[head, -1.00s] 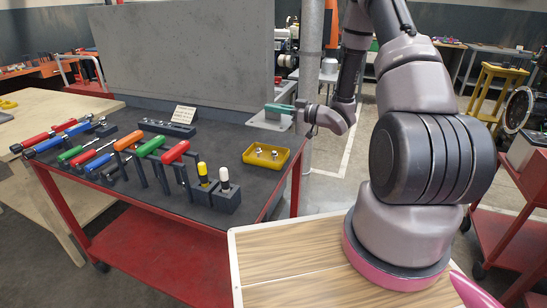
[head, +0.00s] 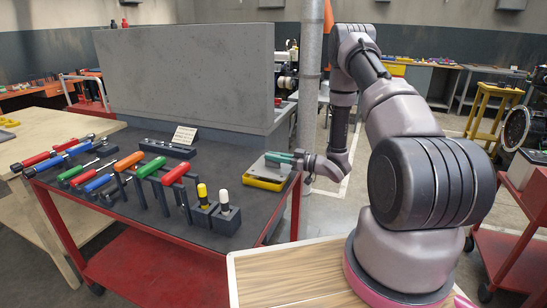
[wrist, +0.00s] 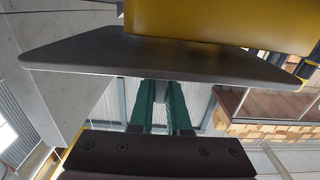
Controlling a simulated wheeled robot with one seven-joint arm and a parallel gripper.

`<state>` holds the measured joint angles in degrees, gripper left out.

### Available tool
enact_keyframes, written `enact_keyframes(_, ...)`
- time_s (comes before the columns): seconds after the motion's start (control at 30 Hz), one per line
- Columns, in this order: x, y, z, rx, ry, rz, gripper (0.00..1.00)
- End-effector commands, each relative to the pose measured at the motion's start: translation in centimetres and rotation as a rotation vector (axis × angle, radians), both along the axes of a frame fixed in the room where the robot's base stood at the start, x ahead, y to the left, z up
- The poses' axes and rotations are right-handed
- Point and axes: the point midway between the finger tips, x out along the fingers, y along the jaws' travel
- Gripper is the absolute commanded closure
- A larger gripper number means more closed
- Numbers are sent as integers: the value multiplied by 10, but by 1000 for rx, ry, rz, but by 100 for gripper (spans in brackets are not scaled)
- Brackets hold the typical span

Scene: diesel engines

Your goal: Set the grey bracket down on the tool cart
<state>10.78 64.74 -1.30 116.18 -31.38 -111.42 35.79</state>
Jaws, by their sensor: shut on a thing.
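My gripper (head: 290,159) is at the back right corner of the tool cart (head: 235,145). Its green fingers are shut on the grey bracket (head: 264,170). The bracket is a flat plate, held roughly level over a yellow tray (head: 262,184) on the cart. It covers most of the tray; whether they touch I cannot tell. In the wrist view the green fingers (wrist: 160,105) meet a broad dark plate, apparently the bracket (wrist: 110,62), with the yellow tray (wrist: 215,20) at the top edge.
Several coloured-handled tools (head: 150,168) stand in racks on the left and middle of the cart. Two dark blocks (head: 225,220) with yellow and white-tipped tools stand at its front. A sign (head: 184,135) and a tall grey panel (head: 185,75) are behind. Some dark top is clear between tools and tray.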

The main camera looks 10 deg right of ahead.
Motion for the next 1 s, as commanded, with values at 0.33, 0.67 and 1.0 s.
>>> enact_keyframes(0.33,0,0,-4,1,-1,1,78)
enact_keyframes(0.67,0,0,-4,0,0,1,55)
enact_keyframes(1.0,-9,-17,1,0,1,-5,55)
